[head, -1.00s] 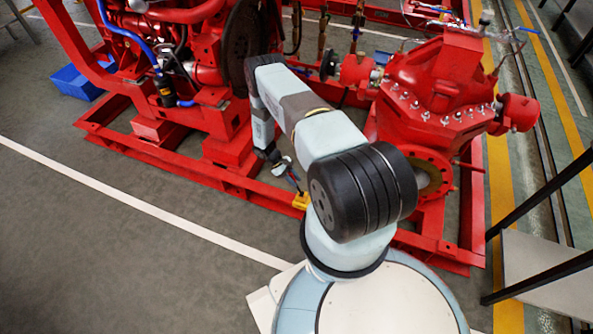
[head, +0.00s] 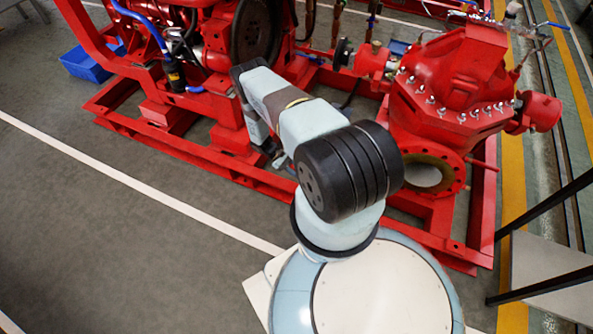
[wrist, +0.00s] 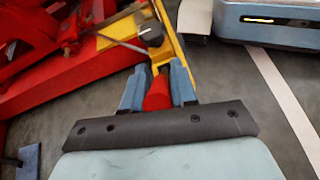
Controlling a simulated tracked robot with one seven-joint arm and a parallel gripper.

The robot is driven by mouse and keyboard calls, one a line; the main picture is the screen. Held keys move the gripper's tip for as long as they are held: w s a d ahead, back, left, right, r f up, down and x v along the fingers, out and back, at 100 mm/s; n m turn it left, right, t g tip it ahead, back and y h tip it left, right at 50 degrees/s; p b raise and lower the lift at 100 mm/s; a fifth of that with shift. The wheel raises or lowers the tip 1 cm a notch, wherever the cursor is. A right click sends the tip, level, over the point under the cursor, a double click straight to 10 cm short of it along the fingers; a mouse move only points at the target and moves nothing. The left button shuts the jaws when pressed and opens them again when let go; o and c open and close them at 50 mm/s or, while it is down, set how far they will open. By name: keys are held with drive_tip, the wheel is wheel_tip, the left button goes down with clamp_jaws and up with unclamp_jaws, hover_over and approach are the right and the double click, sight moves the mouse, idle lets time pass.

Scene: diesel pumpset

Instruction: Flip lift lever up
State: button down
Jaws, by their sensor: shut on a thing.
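In the wrist view, a red grip (wrist: 158,92) sits between the two blue-grey fingers of my gripper (wrist: 157,78), which is shut on it. The red grip appears to be the end of the lift lever. Just beyond it is a yellow part (wrist: 165,48) with a round grey knob (wrist: 150,35). In the head view my arm covers most of the gripper and hides the lever and the yellow part.
The red pumpset frame (head: 190,160) runs close beyond my gripper. The red pump (head: 455,90) stands to the right, and a blue box (head: 88,64) lies at the far left. A dark railing (head: 540,210) is at the right. The grey floor at left is clear.

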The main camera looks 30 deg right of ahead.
drive_tip(key=shift+w+d, duration=0.15)
drive_tip(key=shift+d, duration=0.05)
drive_tip(key=c, duration=1.2)
unclamp_jaws()
drive_tip(key=shift+f, duration=0.1)
drive_tip(key=shift+o, duration=1.2)
drive_tip(key=shift+a, duration=0.1)
drive_tip(key=v, duration=1.3)
drive_tip(key=shift+w+a, duration=0.25)
drive_tip(key=shift+w, duration=0.05)
